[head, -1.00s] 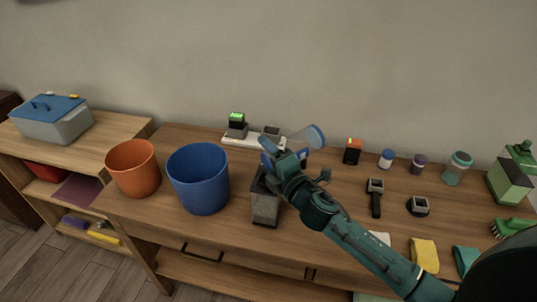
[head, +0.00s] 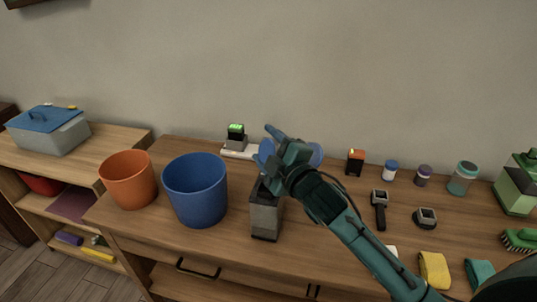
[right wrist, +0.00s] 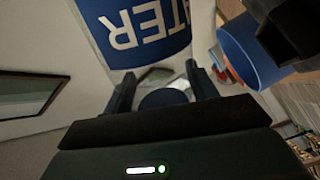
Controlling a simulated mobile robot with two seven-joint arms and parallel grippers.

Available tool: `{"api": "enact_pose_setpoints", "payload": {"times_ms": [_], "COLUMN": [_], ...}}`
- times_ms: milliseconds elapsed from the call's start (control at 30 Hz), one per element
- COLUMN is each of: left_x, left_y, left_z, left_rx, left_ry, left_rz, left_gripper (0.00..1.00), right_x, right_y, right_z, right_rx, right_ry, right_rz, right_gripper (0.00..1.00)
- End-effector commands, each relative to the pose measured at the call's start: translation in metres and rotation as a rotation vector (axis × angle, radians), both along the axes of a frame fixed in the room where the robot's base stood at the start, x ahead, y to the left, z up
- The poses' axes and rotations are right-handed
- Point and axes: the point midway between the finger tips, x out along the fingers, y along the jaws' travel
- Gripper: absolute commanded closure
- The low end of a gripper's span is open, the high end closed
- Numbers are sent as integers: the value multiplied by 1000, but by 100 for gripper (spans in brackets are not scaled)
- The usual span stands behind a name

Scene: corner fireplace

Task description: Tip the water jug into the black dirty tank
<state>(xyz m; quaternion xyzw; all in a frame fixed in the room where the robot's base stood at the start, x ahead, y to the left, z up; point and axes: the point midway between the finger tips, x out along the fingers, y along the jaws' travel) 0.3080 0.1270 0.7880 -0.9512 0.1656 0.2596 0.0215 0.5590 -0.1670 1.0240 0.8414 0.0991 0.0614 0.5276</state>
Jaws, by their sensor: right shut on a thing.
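The water jug is mostly hidden behind my right gripper (head: 277,157) in the head view; a translucent blue part of it (head: 316,155) shows to the right. In the right wrist view its blue band (right wrist: 142,28) with white letters "WATER" is seen turned over. My right gripper is shut on the jug and holds it tilted above the dark tank (head: 265,217). The tank is a grey box with a dark top, standing upright on the bench. The gripper and jug hide part of its top. I cannot see any water flowing. My left gripper is not in view.
A blue bucket (head: 197,195) and an orange bucket (head: 128,183) stand left of the tank. A white strip (head: 235,153) with a green-lit device (head: 236,137) lies behind. Small jars, tools and cloths (head: 433,270) cover the bench's right side.

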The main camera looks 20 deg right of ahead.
Motion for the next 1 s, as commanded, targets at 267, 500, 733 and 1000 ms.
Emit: {"api": "enact_pose_setpoints", "payload": {"times_ms": [267,500,733,1000], "left_x": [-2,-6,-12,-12], "left_y": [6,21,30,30], "left_z": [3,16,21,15], "left_rx": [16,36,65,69], "left_ry": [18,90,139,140], "left_rz": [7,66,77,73], "left_gripper": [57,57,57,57], "right_x": [-1,-2,-3,-3], "right_y": [4,9,13,15], "right_z": [41,80,99,105], "right_rx": [339,673,945,1088], "right_ry": [75,160,224,257], "right_rz": [2,-1,-1,0], "right_gripper": [86,86,86,86]}}
